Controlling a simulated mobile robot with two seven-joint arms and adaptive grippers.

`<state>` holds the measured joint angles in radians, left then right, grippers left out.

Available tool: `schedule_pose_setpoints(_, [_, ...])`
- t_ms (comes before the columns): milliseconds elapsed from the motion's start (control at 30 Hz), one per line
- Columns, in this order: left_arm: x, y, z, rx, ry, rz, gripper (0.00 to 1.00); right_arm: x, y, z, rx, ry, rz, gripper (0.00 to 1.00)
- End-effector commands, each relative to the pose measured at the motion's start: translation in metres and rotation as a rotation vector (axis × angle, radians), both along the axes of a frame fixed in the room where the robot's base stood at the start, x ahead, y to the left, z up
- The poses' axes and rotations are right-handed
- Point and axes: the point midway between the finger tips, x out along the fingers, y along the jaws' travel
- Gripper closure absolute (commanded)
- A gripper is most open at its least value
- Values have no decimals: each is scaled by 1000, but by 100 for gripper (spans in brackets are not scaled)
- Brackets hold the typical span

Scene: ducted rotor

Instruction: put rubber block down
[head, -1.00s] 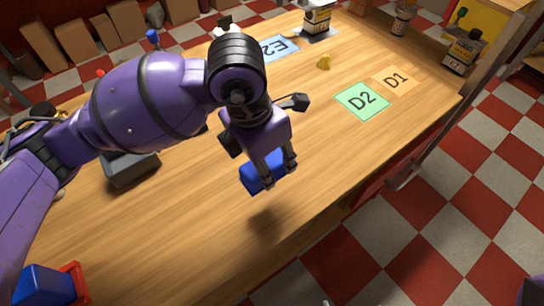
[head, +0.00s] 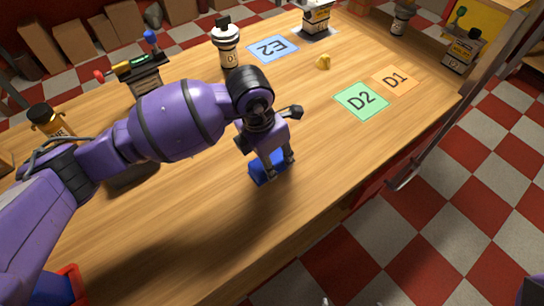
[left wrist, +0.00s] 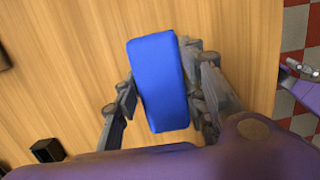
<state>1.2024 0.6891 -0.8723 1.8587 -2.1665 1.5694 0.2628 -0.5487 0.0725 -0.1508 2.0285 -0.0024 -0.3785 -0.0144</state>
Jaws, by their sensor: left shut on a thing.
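The rubber block is a blue box (head: 262,176) low over the wooden table, in the middle of the head view. My left gripper (head: 272,162) is shut on it, pointing down, with the block between its fingers. In the left wrist view the blue block (left wrist: 158,80) lies between the two dark fingers (left wrist: 160,100). I cannot tell for sure whether its underside touches the table; the fingers and arm hide part of it.
Green card D2 (head: 361,100), orange card D1 (head: 396,80) and blue card E2 (head: 272,48) lie on the table (head: 330,150). Bare wood surrounds the block.

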Motion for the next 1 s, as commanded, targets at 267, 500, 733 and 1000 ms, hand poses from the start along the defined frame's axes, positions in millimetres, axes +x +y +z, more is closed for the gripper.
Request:
schedule_pose_setpoints(267, [0, 0, -3, 1, 1, 0, 54, -2, 0, -3, -1, 6, 1, 0])
schedule_pose_setpoints(500, [0, 0, -3, 1, 1, 0, 43, -2, 0, -3, -1, 6, 1, 0])
schedule_pose_setpoints(733, [0, 0, 3, 1, -1, 0, 43, 0, -1, 0, -1, 2, 1, 0])
schedule_pose_setpoints(1000, [-3, 8, 49, -1, -4, 0, 43, 1, 0, 2, -1, -1, 1, 0])
